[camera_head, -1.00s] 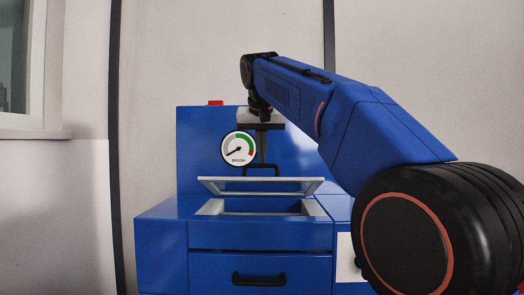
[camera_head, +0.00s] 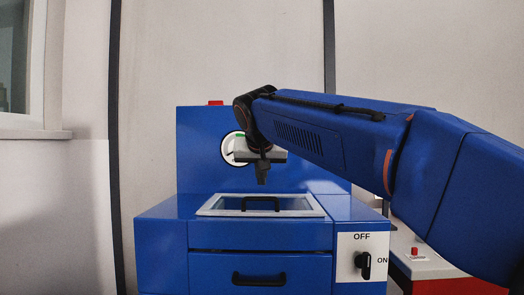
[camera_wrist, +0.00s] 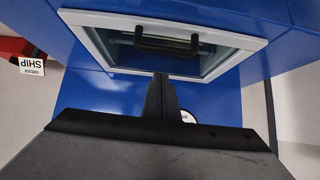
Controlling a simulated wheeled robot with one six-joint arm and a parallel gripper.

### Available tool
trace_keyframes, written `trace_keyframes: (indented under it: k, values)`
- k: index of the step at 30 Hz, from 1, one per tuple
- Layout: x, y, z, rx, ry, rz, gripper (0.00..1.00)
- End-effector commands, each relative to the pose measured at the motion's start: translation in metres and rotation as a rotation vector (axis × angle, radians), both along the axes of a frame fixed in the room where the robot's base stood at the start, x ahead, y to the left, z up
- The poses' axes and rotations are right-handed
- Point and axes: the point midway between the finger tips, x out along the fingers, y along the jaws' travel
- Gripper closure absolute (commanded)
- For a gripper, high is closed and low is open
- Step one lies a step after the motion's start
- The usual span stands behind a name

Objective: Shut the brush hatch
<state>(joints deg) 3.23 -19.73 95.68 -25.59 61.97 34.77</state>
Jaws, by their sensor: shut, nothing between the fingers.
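The brush hatch is a clear lid with a pale grey frame (camera_head: 212,207) and a black handle (camera_head: 262,199), on top of the blue cabinet. It looks flat, or very nearly so, over its opening. In the wrist view its frame (camera_wrist: 95,38) and handle (camera_wrist: 165,45) fill the upper middle. My gripper (camera_head: 262,182) is shut and empty, pointing down above the hatch's back edge and apart from the handle. In the wrist view the closed fingers (camera_wrist: 161,78) overlap the near frame edge; contact cannot be told.
A gauge (camera_head: 229,149) on the blue back panel is partly hidden by my wrist. A drawer handle (camera_head: 259,279) is on the cabinet front. An OFF/ON switch (camera_head: 363,264) is at right. A red box (camera_head: 430,281) with a red button (camera_head: 414,252) stands beyond it.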

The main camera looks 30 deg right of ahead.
Motion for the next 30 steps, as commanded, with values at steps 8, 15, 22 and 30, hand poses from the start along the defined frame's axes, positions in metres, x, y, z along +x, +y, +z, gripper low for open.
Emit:
trace_keyframes:
  k: [8,15,22,30]
  values:
    - [0.0,-0.001,0.004,0.001,0.0,-0.001,1.0]
    - [-0.001,-0.006,0.038,0.0,-0.002,0.0,1.0]
    - [-0.033,0.017,0.065,0.0,-0.002,0.006,1.0]
    - [-0.061,0.035,0.086,0.0,0.0,0.004,1.0]
